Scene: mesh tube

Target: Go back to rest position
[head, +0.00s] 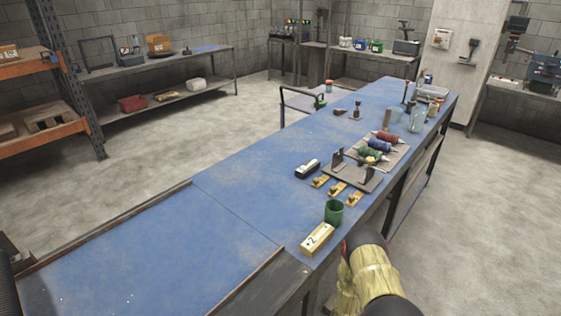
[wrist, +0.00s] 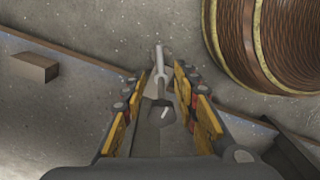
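My arm (head: 370,280) shows at the lower right of the head view, beside the near right edge of the blue bench (head: 240,190). Its gripper end is not visible there. In the wrist view my gripper (wrist: 162,72) has its two orange-padded fingers apart. A thin grey metal rod with a dark nut-like part (wrist: 160,110) shows between them; it does not appear to touch either finger pad. I cannot tell how far below the fingers it lies.
A green cup (head: 334,212) and a pale yellow block (head: 317,238) stand near the bench's right edge. Several spools (head: 375,150) lie on a grey tray beyond. The wrist view shows a large brown ribbed roll (wrist: 270,40) and a brown block (wrist: 34,67). Open floor lies right of the bench.

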